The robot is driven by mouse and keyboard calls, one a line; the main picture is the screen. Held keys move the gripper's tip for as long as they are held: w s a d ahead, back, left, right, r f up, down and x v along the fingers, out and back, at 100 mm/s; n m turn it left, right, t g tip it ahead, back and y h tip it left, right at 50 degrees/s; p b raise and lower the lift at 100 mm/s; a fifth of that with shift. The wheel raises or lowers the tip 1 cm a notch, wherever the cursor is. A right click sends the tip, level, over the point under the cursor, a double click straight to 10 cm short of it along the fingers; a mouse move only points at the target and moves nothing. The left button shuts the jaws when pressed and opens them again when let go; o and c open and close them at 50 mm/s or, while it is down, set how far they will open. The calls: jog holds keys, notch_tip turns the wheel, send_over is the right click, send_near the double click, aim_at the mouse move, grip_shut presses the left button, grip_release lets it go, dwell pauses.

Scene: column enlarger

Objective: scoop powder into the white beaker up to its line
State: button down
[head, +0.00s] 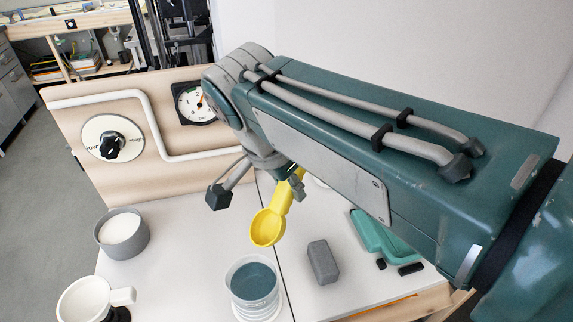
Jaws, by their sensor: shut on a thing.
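My gripper (296,186) is partly hidden behind my forearm and is shut on the handle of a yellow scoop (268,228). The scoop hangs bowl-down over the white table, with no powder visible in it. A grey tub (122,250) at the left holds white powder (121,229). A white cup with a side handle (90,300) stands at the front left, cut by the frame edge. A pale round vessel with a blue-grey inside (253,284) stands below the scoop. I cannot tell which vessel is the task's beaker, and no fill line can be made out.
A grey block (322,262) and a green tool (376,238) lie to the right. A wooden panel (75,150) with a black knob (112,146), a gauge (195,103) and a white pipe (157,130) stands behind. Table between tub and scoop is clear.

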jog(key=shift+w+d+g+y, duration=0.3)
jog(key=shift+d+g+y, duration=0.25)
jog(key=shift+g+y, duration=0.05)
jog(key=g+y, duration=0.1)
jog(key=w+d+g+y, duration=0.1)
jog(key=g+y, duration=0.1)
jog(key=w+d+g+y, duration=0.1)
jog(key=shift+w+y, duration=0.15)
jog(key=shift+y, duration=0.25)
dwell(1.3)
